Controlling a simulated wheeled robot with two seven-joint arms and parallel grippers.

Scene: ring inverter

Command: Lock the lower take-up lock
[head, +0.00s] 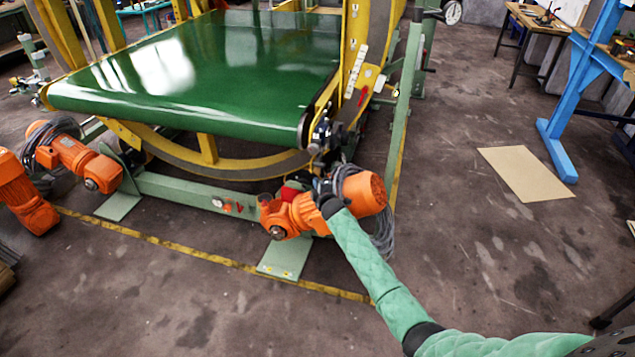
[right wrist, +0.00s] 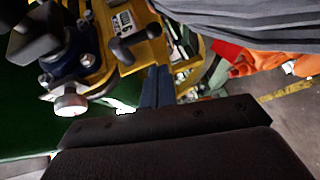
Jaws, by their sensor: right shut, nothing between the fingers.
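My right arm, in a green sleeve, reaches in from the lower right of the head view. My right gripper (head: 325,187) is at the near right corner of the ring inverter, below the belt end, partly lost among the orange motor and cables. In the right wrist view its dark blue fingers (right wrist: 157,87) are shut and empty. Just beyond the fingertips is a black handle (right wrist: 132,43) by a yellow bracket with a label. A silver round knob (right wrist: 70,103) sits to the left on a dark blue block. I cannot tell for certain which part is the lower take-up lock, or its state.
The green belt (head: 200,75) and yellow ring (head: 355,70) stand above the gripper. Orange motors (head: 290,215) sit low on the green frame. Open floor lies to the right, with a tan sheet (head: 525,173) and a blue stand (head: 560,145).

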